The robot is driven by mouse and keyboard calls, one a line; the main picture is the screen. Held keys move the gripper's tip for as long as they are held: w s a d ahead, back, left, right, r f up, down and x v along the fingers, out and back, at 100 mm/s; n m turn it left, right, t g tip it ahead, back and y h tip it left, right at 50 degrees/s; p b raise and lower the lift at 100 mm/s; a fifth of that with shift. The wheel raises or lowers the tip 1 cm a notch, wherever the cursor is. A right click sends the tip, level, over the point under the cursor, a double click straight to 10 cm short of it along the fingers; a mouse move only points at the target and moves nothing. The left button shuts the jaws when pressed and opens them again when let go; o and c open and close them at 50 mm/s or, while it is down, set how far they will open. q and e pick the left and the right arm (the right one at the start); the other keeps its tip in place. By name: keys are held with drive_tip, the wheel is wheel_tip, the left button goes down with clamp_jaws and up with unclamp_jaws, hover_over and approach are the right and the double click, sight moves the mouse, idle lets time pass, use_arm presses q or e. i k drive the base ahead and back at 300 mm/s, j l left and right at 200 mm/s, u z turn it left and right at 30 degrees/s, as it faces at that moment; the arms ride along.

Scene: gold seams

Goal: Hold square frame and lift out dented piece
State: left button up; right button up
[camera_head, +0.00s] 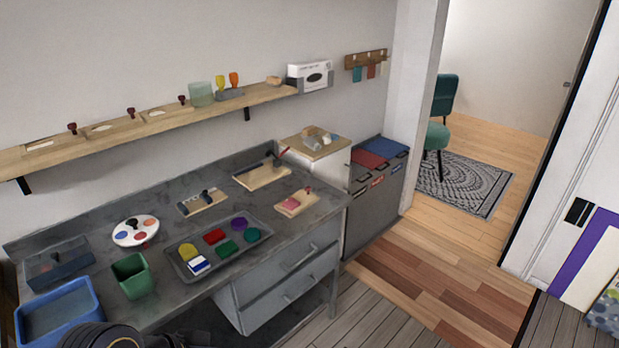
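I cannot make out for certain which object is the square frame or the dented piece. On the grey workbench (100,235), a grey tray (183,272) holds several coloured pieces, among them a red one (215,237), a green one (227,248) and a blue-and-white one (199,265). Behind it lie a wooden board with a pink piece (291,203), a board with a dark tool (201,203) and a larger board (262,174). Neither gripper shows; only a dark rounded part of mine (101,337) enters at the bottom left.
A wooden shelf (150,122) runs above. Floor to the right (440,280) is clear towards the doorway.

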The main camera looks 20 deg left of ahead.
sight(291, 204)
drive_tip(key=i+z, duration=0.3)
drive_tip(key=i, duration=0.7)
drive_tip(key=i+u, duration=0.2)
drive_tip(key=u, duration=0.15)
drive_tip(key=i+l+u, duration=0.15)
drive_tip(key=u, duration=0.2)
drive_tip(key=i+l+u, duration=0.15)
drive_tip(key=u, duration=0.2)
drive_tip(key=i+u, duration=0.2)
drive_tip(key=u, duration=0.25)
drive_tip(key=i+l+u, duration=0.2)
drive_tip(key=u, duration=0.25)
drive_tip(key=i+l+u, duration=0.2)
drive_tip(key=u, duration=0.2)
